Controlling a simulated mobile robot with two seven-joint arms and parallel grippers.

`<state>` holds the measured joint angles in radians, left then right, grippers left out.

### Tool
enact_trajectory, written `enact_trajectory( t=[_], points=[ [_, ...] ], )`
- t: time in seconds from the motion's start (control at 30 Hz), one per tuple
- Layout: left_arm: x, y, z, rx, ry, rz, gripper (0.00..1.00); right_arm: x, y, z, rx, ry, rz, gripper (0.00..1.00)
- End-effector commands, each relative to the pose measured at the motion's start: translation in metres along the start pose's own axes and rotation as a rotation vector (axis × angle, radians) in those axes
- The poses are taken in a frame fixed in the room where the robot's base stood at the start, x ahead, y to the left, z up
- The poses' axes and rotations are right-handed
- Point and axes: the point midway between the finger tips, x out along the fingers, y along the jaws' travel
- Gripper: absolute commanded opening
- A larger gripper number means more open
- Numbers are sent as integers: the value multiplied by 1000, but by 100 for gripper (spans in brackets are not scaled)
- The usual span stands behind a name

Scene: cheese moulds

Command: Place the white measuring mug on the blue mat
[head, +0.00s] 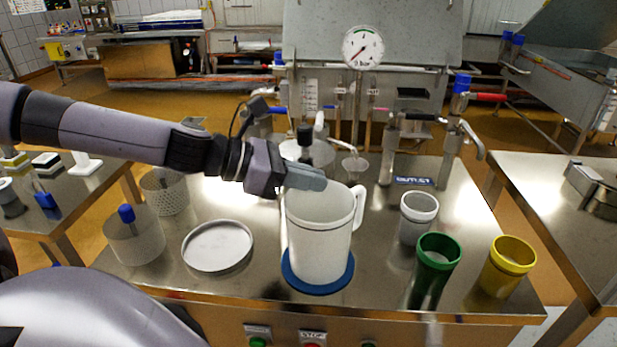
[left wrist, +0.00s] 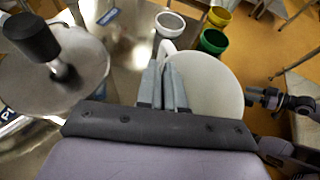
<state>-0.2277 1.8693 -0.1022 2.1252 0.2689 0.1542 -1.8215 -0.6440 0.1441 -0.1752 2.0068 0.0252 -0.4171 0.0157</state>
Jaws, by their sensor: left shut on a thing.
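The white measuring mug (head: 318,240) is upright over the round blue mat (head: 318,290), whose rim shows around the mug's base. The base looks to be on the mat, though a very small gap cannot be ruled out. My left gripper (head: 306,179) is shut on the mug's rim at its far left side. The left wrist view shows the closed fingers (left wrist: 166,92) at the edge of the mug (left wrist: 208,88). The mug's handle points right in the head view.
A white cup (head: 418,216), a green cup (head: 437,262) and a yellow cup (head: 507,266) stand to the right. A shallow round lid (head: 217,247) and a mould with a blue knob (head: 134,238) are to the left. Taps stand behind.

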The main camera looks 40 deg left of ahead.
Motion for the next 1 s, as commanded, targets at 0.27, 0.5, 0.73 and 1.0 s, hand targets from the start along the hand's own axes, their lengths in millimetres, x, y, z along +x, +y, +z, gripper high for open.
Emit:
enact_trajectory(
  t=[0.27, 0.5, 0.73, 1.0],
  points=[
    [0, 0, -1, 0, 1, -1, 34, 1, 1, 0, -3, -1, -1, 43],
    [-2, 0, 4, 0, 1, -1, 34, -2, 1, -4, -7, 0, 0, 43],
    [-13, 1, 5, 4, 0, 3, 34, -6, 3, -8, -11, 3, 4, 43],
    [-28, 1, 5, 2, -2, 1, 34, -10, 7, -10, -15, 0, 16, 43]
  ],
)
